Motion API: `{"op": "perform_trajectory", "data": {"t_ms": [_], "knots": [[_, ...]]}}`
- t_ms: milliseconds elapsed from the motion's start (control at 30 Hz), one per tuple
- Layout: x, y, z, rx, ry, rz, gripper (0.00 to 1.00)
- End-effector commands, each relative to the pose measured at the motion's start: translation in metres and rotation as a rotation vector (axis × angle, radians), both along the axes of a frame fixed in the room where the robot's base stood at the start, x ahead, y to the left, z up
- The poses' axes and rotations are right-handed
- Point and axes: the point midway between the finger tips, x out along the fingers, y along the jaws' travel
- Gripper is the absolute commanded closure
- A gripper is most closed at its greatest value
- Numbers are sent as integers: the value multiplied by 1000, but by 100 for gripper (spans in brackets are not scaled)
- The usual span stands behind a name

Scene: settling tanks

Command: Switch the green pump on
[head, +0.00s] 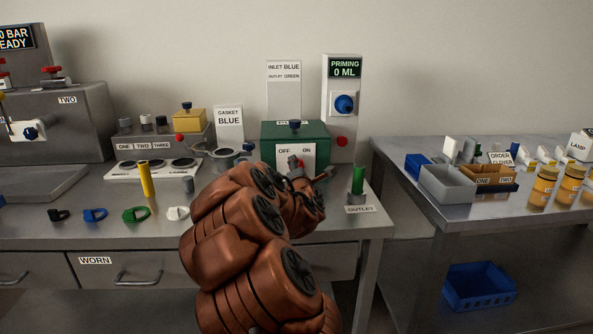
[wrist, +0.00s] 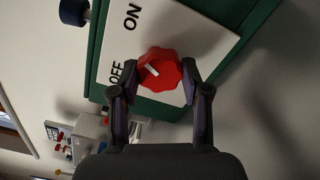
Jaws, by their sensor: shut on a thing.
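The green pump (head: 270,138) stands at the back of the left bench in the head view. Its white plate (head: 295,151) reads OFF and ON, and it fills much of the wrist view (wrist: 205,45). A red lobed knob (wrist: 160,69) sits on the plate. Its white mark lies on the side nearer the word OFF. My gripper (wrist: 155,88) is shut on the red knob, a finger on each side of it. In the head view my arm hides the lower front of the pump and most of the gripper.
A priming unit (head: 343,105) with a blue knob stands right of the pump, and a green outlet tube (head: 358,180) stands at the bench's right end. Left are a gasket sign (head: 229,120), a yellow post (head: 147,178) and several coloured rings. A gap separates the right table (head: 460,205).

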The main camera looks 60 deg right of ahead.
Motion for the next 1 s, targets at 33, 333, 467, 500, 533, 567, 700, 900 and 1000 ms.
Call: {"op": "perform_trajectory", "data": {"t_ms": [33, 333, 467, 500, 533, 567, 700, 900, 1000], "knots": [[-1, -1, 0, 19, -23, -4, 88], [-1, -1, -1, 97, -119, -3, 88], [-2, -1, -1, 111, -137, -4, 88], [-2, -1, -1, 113, -140, -4, 88], [-2, -1, -1, 115, -142, -4, 88], [-2, -1, -1, 116, -144, -4, 88], [-2, -1, -1, 117, -146, -4, 88], [-2, -1, -1, 117, -146, -4, 88], [-2, -1, -1, 117, -145, -4, 45]]}}
